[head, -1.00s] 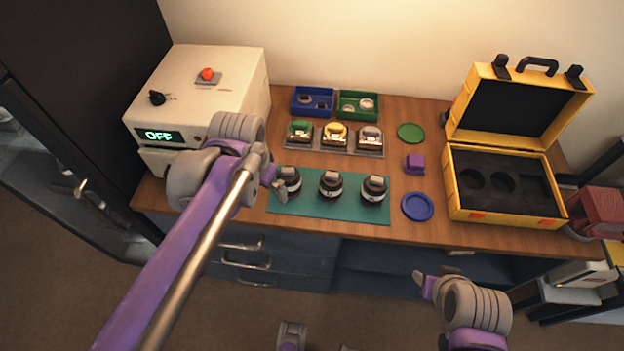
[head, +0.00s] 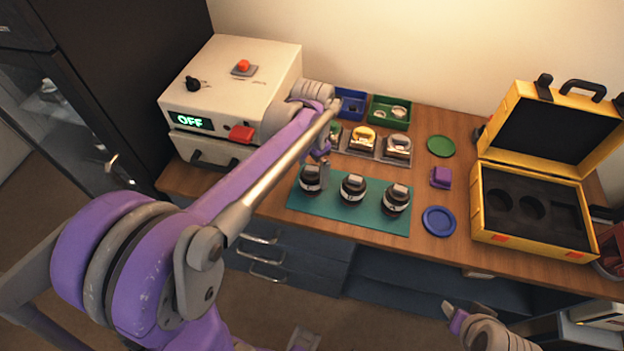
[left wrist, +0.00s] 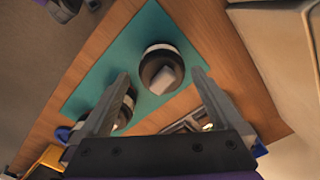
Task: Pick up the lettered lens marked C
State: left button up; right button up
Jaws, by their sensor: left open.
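Three dark lenses with grey caps stand in a row on a teal mat (head: 335,218): the left lens (head: 311,180), the middle lens (head: 353,190) and the right lens (head: 396,199). Their letters are too small to read, so I cannot tell which is C. My left gripper (head: 322,168) is just above and behind the left lens. In the left wrist view its open, empty fingers (left wrist: 160,75) point toward one lens (left wrist: 165,60); another lens (left wrist: 125,112) is partly behind a finger. My right gripper (head: 452,313) is in front of the table, apart from everything; its jaw state is unclear.
A white machine (head: 235,85) reading OFF stands left, close to my left arm. Metal holders (head: 397,148), a blue bin (head: 350,103) and a green bin (head: 390,112) lie behind the mat. A blue disc (head: 439,221), a purple block (head: 441,177) and a yellow case (head: 535,240) are right.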

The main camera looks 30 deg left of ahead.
aim_at(311, 189)
pick_arm(q)
notch_tip(311, 189, down, 4)
jog(key=shift+w+a+r, duration=0.1)
jog(key=shift+a, duration=0.05)
jog(key=c, duration=1.2)
